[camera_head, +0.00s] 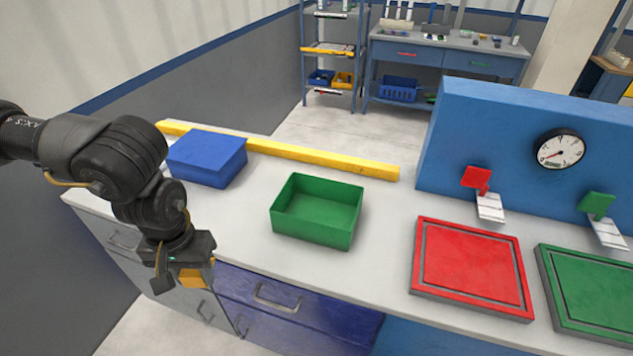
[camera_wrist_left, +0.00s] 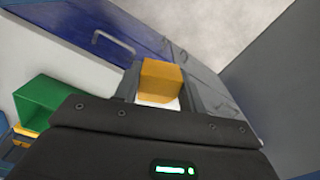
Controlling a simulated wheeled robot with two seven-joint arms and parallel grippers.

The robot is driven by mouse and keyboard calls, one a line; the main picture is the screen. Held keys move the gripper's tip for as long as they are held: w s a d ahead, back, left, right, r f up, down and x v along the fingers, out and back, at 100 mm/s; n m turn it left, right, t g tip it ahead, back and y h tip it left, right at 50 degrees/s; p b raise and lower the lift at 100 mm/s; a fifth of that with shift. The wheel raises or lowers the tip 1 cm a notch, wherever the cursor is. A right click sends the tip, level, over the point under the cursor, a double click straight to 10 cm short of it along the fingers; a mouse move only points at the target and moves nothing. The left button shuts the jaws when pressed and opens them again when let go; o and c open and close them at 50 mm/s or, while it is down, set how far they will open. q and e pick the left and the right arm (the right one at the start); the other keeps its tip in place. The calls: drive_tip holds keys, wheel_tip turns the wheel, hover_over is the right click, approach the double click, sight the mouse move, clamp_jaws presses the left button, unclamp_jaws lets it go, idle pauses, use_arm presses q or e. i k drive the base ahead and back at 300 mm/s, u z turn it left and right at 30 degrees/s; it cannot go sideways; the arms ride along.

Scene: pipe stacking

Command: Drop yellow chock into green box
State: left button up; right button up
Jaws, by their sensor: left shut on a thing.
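The yellow chock (camera_head: 194,277) is a small orange-yellow block between the fingers of my left gripper (camera_head: 182,279). In the head view it is in front of the counter's near edge, left of the green box. In the left wrist view the chock (camera_wrist_left: 161,80) sits between the two fingers of my left gripper (camera_wrist_left: 160,88), which is shut on it. The green box (camera_head: 316,211) is open-topped and looks empty, standing on the counter. It also shows at the left of the left wrist view (camera_wrist_left: 48,103). My right gripper is in neither view.
A blue box (camera_head: 207,158) stands on the counter left of the green box. A yellow bar (camera_head: 322,160) runs along the back. A red pad (camera_head: 471,266) and a green pad (camera_head: 598,290) lie to the right, before a blue panel (camera_head: 510,134) with a gauge.

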sight(311, 216)
drive_tip(key=z, duration=0.3)
drive_tip(key=i, duration=0.45)
drive_tip(key=z, duration=0.4)
